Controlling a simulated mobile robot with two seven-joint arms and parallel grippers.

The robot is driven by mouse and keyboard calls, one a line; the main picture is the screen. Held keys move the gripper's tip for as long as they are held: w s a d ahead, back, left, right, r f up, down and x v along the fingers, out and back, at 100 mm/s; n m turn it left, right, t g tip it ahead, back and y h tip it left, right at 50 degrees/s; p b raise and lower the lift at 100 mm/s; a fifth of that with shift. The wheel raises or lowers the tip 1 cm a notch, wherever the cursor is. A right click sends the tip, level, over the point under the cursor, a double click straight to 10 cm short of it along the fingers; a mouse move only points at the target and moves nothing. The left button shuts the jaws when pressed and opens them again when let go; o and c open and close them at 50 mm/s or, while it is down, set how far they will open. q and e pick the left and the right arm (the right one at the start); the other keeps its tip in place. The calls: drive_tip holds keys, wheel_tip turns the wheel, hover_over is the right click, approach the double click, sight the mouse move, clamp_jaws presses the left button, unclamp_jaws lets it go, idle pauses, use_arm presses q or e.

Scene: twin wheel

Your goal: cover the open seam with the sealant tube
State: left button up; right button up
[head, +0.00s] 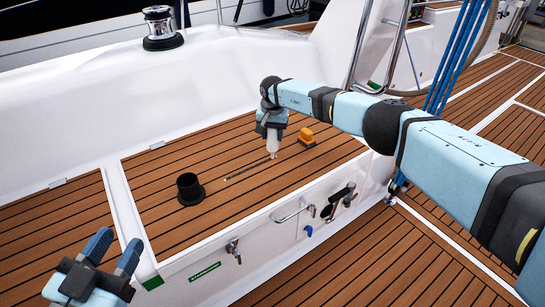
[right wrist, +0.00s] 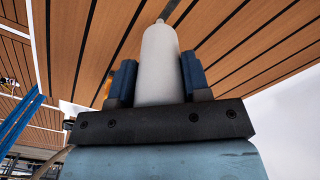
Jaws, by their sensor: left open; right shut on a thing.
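The white sealant tube (head: 272,143) is held nozzle down in my right gripper (head: 271,130), which is shut on it. The tube also shows between the blue fingers in the right wrist view (right wrist: 161,65). The open seam (head: 247,169) is a short dark-grey line across the teak planks. The nozzle is at or just above its right end; I cannot tell whether it touches. Part of the seam shows beyond the tube in the right wrist view (right wrist: 169,9). My left gripper (head: 115,252) is open and empty at the lower left, away from the seam.
A black round holder (head: 190,187) stands on the teak left of the seam. An orange block (head: 306,135) on a dark base lies right of the tube. A chrome winch (head: 162,28) is at the back. Teak between holder and front edge is clear.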

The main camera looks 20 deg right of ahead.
idle(0.4)
drive_tip(key=a, duration=0.1)
drive_tip(key=s+a, duration=0.1)
drive_tip(key=a, duration=0.1)
drive_tip(key=shift+a+p, duration=0.1)
drive_tip(key=shift+p, duration=0.2)
drive_tip(key=shift+r, duration=0.15)
drive_tip(key=shift+r, duration=0.6)
